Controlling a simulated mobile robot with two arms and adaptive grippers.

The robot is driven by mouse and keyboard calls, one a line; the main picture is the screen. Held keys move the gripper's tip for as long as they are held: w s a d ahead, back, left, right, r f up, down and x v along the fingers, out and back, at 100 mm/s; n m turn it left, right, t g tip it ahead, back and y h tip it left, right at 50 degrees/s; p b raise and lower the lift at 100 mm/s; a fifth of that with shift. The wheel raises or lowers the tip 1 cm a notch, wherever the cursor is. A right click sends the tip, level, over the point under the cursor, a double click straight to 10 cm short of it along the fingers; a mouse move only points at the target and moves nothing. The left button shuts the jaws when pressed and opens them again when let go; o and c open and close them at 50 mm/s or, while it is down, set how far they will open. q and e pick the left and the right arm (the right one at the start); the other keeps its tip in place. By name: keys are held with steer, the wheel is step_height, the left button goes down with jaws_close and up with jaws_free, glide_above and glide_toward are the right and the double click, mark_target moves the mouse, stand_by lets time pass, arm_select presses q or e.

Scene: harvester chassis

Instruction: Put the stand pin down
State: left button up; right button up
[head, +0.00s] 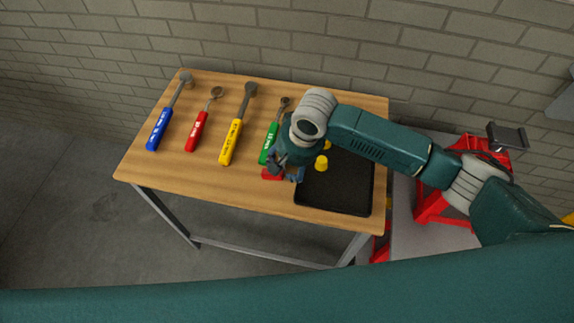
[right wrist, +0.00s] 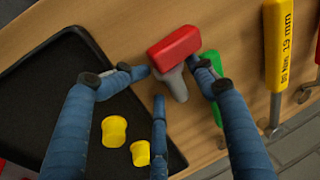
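The stand pin has a red block-shaped head and a grey shank. In the right wrist view the stand pin (right wrist: 174,47) is between my fingers, its red head over the wooden table and its shank toward the palm. In the head view its red part (head: 271,174) shows at the table's front, just left of the black tray. My right gripper (right wrist: 170,72) has its fingers spread on either side of the pin, with small gaps seeming to show beside the shank; in the head view the gripper (head: 284,168) hides part of the pin. My left gripper is out of view.
The black tray (head: 334,197) holds yellow pieces (head: 321,163). The green tool (head: 268,148) lies close left of my gripper, then the yellow (head: 231,142), red (head: 196,132) and blue (head: 159,129) tools. Bare table (head: 205,182) is at the front left. A red stand (head: 435,207) is at right.

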steer(key=shift+s+a+f, duration=0.1)
steer(key=shift+s+f, duration=0.15)
steer(key=shift+f, duration=0.05)
steer(key=shift+r, duration=0.25)
steer(key=w+v, duration=0.1)
steer(key=v, duration=1.2)
steer(key=shift+a, duration=0.2)
